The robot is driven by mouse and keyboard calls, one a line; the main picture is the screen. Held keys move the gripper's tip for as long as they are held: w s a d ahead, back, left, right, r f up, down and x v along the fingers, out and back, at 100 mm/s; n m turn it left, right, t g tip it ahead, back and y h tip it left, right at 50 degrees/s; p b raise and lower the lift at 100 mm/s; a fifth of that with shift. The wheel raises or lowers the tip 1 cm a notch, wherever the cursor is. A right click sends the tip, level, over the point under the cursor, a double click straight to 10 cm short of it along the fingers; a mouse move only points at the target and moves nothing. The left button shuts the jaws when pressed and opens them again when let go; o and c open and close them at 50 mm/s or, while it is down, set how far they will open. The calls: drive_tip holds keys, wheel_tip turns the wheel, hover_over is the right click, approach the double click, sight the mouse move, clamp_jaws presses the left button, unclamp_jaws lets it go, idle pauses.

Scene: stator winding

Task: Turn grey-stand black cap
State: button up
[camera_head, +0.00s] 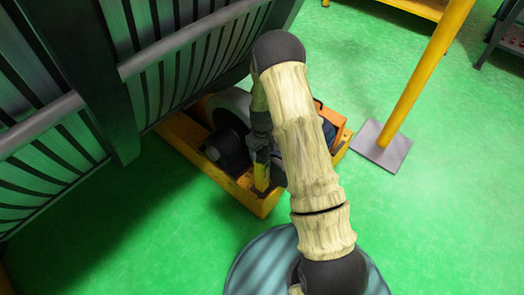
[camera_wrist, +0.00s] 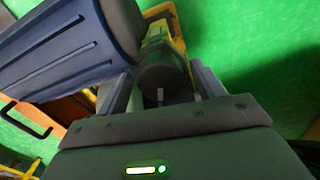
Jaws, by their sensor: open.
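In the wrist view, my gripper (camera_wrist: 164,80) is open, with one finger on each side of a dark cylindrical piece (camera_wrist: 163,72). This piece looks like the black cap, and whether the fingers touch it I cannot tell. In the head view, a black rounded part (camera_head: 229,150) sits in the yellow frame, left of my arm's end. I cannot tell whether it is the same piece. A grey stand cannot be made out clearly; my arm covers much of this spot.
A blue-grey ribbed cylinder (camera_wrist: 70,52) lies close on the left in the wrist view. In the head view, the yellow frame (camera_head: 262,203) rests on green floor. A large slatted structure (camera_head: 120,75) fills the upper left.

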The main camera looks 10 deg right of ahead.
sight(262, 149)
drive_tip(key=shift+c, duration=0.2)
drive_tip(key=c, duration=1)
drive_tip(key=shift+o, duration=0.2)
drive_tip(key=shift+r+m+p, duration=0.15)
drive_tip(key=shift+m+p, duration=0.95)
drive_tip(key=shift+m, duration=0.2)
drive_tip(key=shift+m+p, duration=0.4)
drive_tip(key=shift+m, duration=0.7)
drive_tip(key=o, duration=1)
wheel_tip(262, 149, up, 12)
drive_tip(key=p, duration=0.2)
